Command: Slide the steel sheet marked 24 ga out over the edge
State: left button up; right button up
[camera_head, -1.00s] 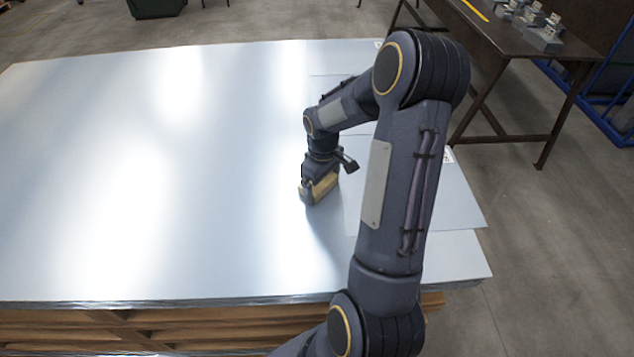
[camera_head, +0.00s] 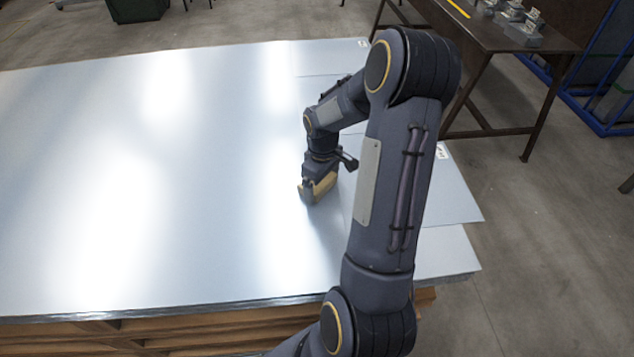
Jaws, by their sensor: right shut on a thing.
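The stack of steel sheets (camera_head: 180,230) fills the left and middle of the view. A smaller sheet (camera_head: 446,195) lies on its right part and sticks out past the right edge; its white label (camera_head: 441,151) is too small to read, so I cannot tell whether it says 24 ga. My right gripper (camera_head: 318,187) is shut on a tan block (camera_head: 322,190), low over the sheets, just left of the smaller sheet's left edge. I cannot tell whether the block touches that edge. My right arm hides part of the smaller sheet. My left gripper is not in view.
Another labelled sheet (camera_head: 330,58) lies at the far right of the stack. A dark bench (camera_head: 495,40) with several grey metal pieces stands beyond, with a blue rack (camera_head: 600,128) beside it. Wooden pallet boards (camera_head: 200,335) support the stack. Floor right of the stack is clear.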

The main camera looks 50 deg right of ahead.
aim_at(340, 188)
jog(key=shift+s+d, duration=0.2)
jog(key=shift+d, duration=0.05)
jog(key=shift+s+d+f, duration=0.1)
jog(key=shift+s+d, duration=0.2)
dwell(0.4)
jog(key=shift+s+d, duration=0.35)
jog(key=shift+d, duration=0.1)
jog(key=shift+d, duration=0.1)
jog(key=shift+s+d, duration=0.35)
jog(key=shift+s, duration=0.05)
jog(key=shift+d, duration=0.1)
dwell(0.4)
jog(key=shift+s+d, duration=0.35)
jog(key=shift+d, duration=0.05)
